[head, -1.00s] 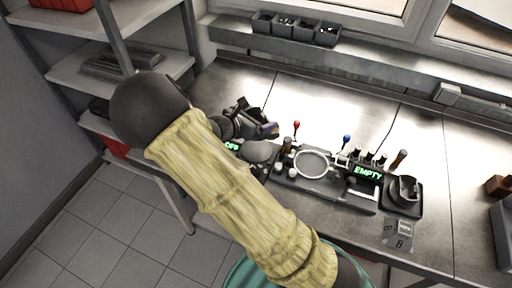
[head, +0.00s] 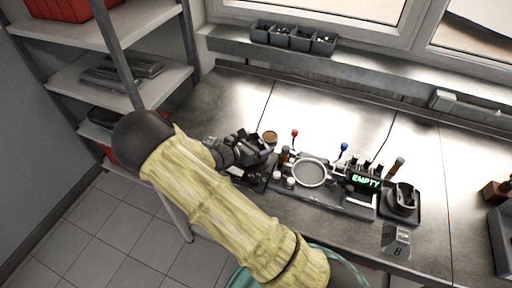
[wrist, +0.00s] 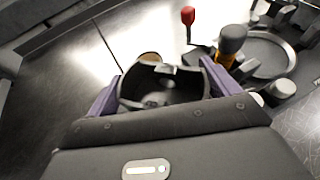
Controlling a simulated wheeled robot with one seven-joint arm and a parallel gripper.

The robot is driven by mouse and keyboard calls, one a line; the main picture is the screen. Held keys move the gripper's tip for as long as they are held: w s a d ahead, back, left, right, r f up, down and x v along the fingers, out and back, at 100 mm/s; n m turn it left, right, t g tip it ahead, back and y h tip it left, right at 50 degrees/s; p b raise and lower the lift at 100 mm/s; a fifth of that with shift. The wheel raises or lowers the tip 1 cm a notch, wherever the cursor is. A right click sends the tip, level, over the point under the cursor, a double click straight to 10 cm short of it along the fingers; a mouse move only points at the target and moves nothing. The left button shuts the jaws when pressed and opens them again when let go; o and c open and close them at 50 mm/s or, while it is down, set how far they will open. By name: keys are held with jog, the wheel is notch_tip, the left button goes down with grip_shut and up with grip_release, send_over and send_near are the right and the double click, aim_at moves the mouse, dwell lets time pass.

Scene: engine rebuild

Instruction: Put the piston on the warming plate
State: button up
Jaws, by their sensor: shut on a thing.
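My gripper (wrist: 163,95) has purple fingers shut on both sides of a dark, hollow, cup-shaped part, the piston (wrist: 160,88), with its open side facing the wrist camera. In the head view my gripper (head: 262,152) is at the left of the equipment on the bench, and the piston is mostly hidden by it. The warming plate (head: 252,181) is mostly covered by my gripper; only part of its dark base shows below. I cannot tell whether the piston touches the plate.
A tan-topped round container (head: 270,137) stands just behind my gripper. To the right are a fixture with a pale ring (head: 311,172), a display reading EMPTY (head: 364,181) and a dark tray (head: 402,216) holding a round part. Bare bench (head: 318,118) lies behind them.

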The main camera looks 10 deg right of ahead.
jog(key=shift+w+f, duration=0.1)
jog(key=shift+f, duration=1.05)
jog(key=shift+f, duration=0.2)
jog(key=o, duration=1.1)
jog(key=shift+r, duration=0.1)
jog(key=shift+a+r, duration=0.1)
jog(key=shift+a, duration=0.05)
jog(key=b+v, duration=0.2)
jog(key=v, duration=1)
